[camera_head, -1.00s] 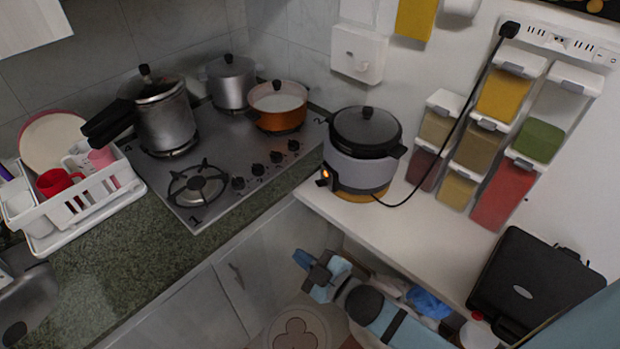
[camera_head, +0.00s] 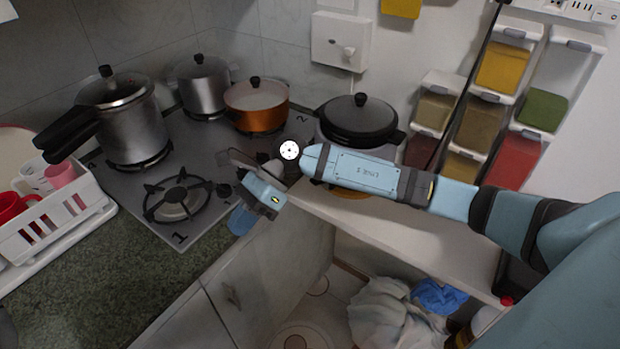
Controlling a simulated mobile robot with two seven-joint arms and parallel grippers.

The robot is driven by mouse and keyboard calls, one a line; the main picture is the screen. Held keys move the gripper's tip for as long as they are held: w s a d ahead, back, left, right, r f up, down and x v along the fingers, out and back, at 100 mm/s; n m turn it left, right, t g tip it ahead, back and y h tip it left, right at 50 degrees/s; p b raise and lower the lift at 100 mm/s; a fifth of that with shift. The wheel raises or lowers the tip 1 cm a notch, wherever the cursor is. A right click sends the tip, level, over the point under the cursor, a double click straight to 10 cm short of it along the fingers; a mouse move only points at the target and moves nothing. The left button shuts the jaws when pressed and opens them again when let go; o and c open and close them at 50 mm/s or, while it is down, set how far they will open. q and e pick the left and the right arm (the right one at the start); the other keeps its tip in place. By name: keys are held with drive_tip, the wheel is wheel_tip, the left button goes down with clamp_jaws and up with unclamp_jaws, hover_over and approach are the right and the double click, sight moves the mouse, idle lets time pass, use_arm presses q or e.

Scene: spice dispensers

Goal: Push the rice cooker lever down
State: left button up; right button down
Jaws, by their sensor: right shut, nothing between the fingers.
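The rice cooker (camera_head: 358,120) stands on the white shelf behind my right forearm. Its dark lid and knob show, and a bit of its base shows below the arm. The forearm hides most of its body, and its front lever and lamp are not visible. My right arm comes in from the right and crosses in front of the cooker. My right gripper (camera_head: 246,166) is bent back at the wrist, left of the cooker and over the stove's right edge. It is shut and empty, with no visible contact with the cooker. My left gripper is not in view.
An orange pot (camera_head: 257,118) and a steel pot (camera_head: 203,85) stand on the stove behind my gripper. A pressure cooker (camera_head: 130,125) is farther left. Spice dispensers (camera_head: 490,115) hang on the right wall. The white shelf (camera_head: 400,232) is bare in front of the cooker.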

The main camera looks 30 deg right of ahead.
drive_tip(key=w+d+r+n+t+h+b, duration=0.1)
drive_tip(key=w+d+h, duration=0.4)
drive_tip(key=d, duration=0.6)
drive_tip(key=w+d+r+n+t+h+b, duration=0.1)
drive_tip(key=w+d+r+n+h+b, duration=0.1)
drive_tip(key=d+h, duration=0.5)
drive_tip(key=w+d+r, duration=0.1)
drive_tip(key=w+d, duration=0.1)
drive_tip(key=d, duration=0.1)
drive_tip(key=shift+w+d+t+h+b, duration=0.3)
drive_tip(key=shift+w+d+t, duration=0.1)
drive_tip(key=shift+f, duration=0.1)
drive_tip(key=f, duration=0.5)
drive_tip(key=d+f, duration=0.1)
drive_tip(key=f, duration=0.2)
drive_tip(key=shift+f, duration=0.95)
drive_tip(key=shift+d+f, duration=0.1)
